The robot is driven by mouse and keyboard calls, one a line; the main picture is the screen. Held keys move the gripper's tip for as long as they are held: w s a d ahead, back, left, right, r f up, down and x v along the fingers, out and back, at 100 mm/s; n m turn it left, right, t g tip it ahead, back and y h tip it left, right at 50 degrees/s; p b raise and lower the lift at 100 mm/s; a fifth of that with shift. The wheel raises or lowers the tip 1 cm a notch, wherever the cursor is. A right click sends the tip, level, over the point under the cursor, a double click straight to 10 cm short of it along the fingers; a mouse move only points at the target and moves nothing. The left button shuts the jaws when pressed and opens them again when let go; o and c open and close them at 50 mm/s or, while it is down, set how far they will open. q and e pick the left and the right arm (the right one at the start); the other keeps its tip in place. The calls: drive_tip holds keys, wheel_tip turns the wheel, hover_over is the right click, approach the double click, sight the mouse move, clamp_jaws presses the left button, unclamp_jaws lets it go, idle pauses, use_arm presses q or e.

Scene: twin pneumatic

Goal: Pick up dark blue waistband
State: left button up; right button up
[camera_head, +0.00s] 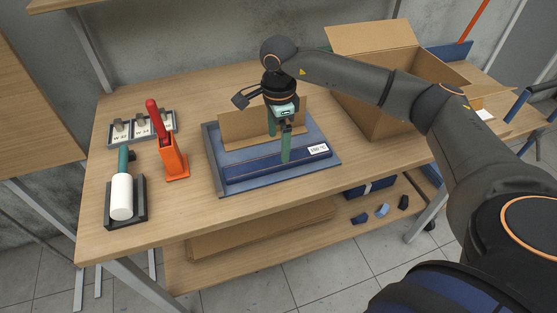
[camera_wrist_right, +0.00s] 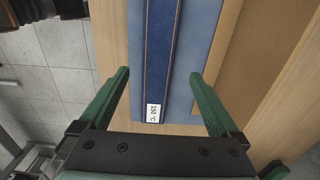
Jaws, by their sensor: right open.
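The dark blue waistband (camera_head: 250,168) is a long straight strip lying along the front of a lighter blue pad on the table. A white printed label sits at its right end. In the right wrist view the waistband (camera_wrist_right: 161,40) runs between my finger lines, with orange stitching along its edges. My right gripper (camera_head: 280,146) is over the right part of the strip, pointing down. Its green fingers (camera_wrist_right: 160,73) are apart, one on each side of the strip, with nothing held. I cannot tell the exact height above it. My left gripper is not in view.
A cardboard piece (camera_head: 262,127) stands just behind the strip on the blue pad (camera_head: 215,150). A red-handled tool in an orange holder (camera_head: 174,160) and a white roller (camera_head: 121,198) stand left. An open cardboard box (camera_head: 385,110) is at right. The table front is clear.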

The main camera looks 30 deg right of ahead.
sight(279, 159)
drive_tip(key=f, duration=0.5)
drive_tip(key=shift+s+f+p, duration=0.1)
drive_tip(key=shift+s+p, duration=0.1)
drive_tip(key=shift+p, duration=0.2)
drive_tip(key=c, duration=1.5)
